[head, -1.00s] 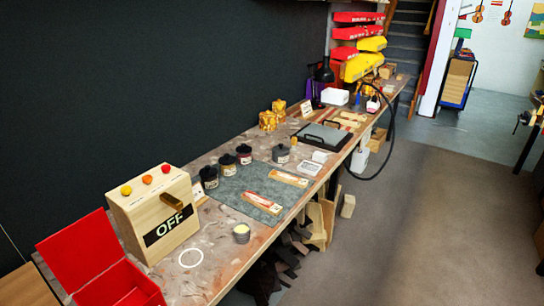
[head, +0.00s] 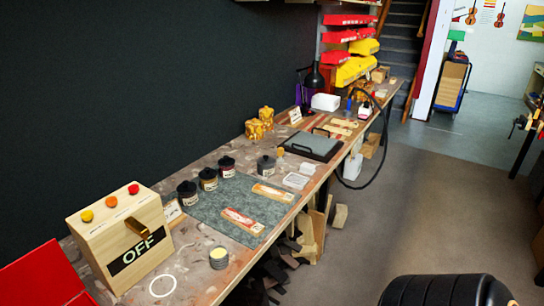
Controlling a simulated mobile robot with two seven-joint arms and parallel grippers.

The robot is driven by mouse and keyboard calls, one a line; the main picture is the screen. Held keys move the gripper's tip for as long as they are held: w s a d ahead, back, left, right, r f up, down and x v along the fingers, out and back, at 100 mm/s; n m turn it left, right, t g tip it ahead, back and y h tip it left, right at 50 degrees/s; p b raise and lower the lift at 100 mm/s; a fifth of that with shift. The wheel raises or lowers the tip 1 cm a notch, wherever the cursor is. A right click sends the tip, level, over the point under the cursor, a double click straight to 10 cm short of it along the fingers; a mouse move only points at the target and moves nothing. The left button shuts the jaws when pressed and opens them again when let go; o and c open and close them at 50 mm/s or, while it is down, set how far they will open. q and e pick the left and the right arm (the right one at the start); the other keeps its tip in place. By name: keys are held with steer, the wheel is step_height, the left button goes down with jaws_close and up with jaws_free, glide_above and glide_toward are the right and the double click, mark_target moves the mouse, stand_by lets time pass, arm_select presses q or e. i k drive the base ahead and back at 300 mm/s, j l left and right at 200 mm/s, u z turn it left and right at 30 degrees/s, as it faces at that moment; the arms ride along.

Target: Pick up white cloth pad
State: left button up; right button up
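A small white block-like pad (head: 308,168) lies on the long workbench (head: 195,262), just behind a shallow white-rimmed tray (head: 296,181). It looks like the white cloth pad, but it is too small to make out the cloth. Nothing touches it from above. Neither of my grippers is in view. A dark, rounded, ribbed part at the bottom right looks like part of my own arm; no fingers show on it.
A black-framed flat panel (head: 314,145) lies behind the pad. A wooden OFF box (head: 120,235) and open red box (head: 40,280) stand near. A black hose (head: 385,140) loops over the edge.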

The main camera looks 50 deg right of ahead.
mark_target(305, 168)
steer(key=l+u, duration=0.25)
steer(key=l, duration=0.2)
steer(key=l+u, duration=0.25)
steer(key=l, duration=0.2)
steer(key=k+l+u, duration=0.1)
steer(key=l+u, duration=0.15)
steer(key=l, duration=0.2)
steer(key=k+l+u, duration=0.25)
steer(key=l, duration=0.15)
steer(key=k+l+u, duration=0.1)
steer(key=l, duration=0.35)
steer(key=k+l+u, duration=0.1)
steer(key=l, duration=0.35)
steer(key=k+l, duration=0.15)
steer(key=l, duration=0.2)
steer(key=k+l, duration=0.15)
steer(key=l, duration=0.2)
steer(key=k+l, duration=0.1)
steer(key=l, duration=0.25)
steer(key=k+l, duration=0.15)
steer(key=l, duration=0.2)
steer(key=k+l, duration=0.15)
steer(key=l, duration=0.2)
steer(key=u, duration=0.05)
